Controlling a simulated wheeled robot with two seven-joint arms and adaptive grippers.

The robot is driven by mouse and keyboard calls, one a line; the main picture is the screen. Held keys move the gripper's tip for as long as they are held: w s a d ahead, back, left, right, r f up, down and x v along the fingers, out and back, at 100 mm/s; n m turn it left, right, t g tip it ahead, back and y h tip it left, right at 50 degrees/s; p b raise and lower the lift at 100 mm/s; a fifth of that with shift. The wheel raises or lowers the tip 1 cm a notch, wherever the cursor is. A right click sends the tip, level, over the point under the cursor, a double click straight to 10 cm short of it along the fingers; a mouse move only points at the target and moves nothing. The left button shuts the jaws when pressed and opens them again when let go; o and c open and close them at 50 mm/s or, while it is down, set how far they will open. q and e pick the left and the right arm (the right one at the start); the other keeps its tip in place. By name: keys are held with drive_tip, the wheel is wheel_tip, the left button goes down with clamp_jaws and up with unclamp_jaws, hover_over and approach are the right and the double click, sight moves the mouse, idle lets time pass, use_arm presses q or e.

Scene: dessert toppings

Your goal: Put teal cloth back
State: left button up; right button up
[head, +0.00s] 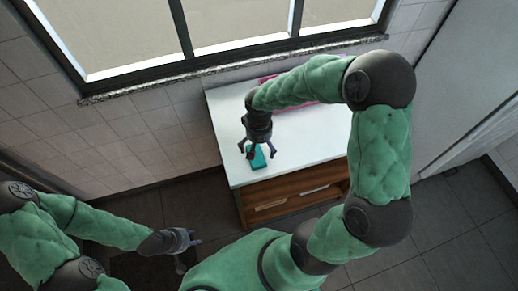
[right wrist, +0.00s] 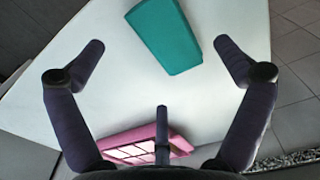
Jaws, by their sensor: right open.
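The teal cloth (head: 257,160) lies flat on the white top of a low cabinet, near its front left edge. In the right wrist view the teal cloth (right wrist: 165,37) shows beyond the fingertips, a folded rectangle lying at a tilt. My right gripper (head: 258,150) is above the cloth, fingers spread and empty. In the right wrist view its two fingers (right wrist: 160,52) are wide apart, with the cloth between and past their tips. My left gripper (head: 195,240) is low at the left, away from the cabinet; its finger opening is too small to tell.
A pink item (right wrist: 150,142) with pale squares lies on the white cabinet top (head: 315,137), toward the window wall; it is partly behind my right arm in the head view. The cabinet has an open wooden shelf (head: 290,203) with papers below. Most of the top is clear.

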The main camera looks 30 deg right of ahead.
sight(259, 154)
wheel_tip(259, 154, up, 8)
drive_tip(key=p, duration=0.1)
drive_tip(key=shift+f, duration=0.2)
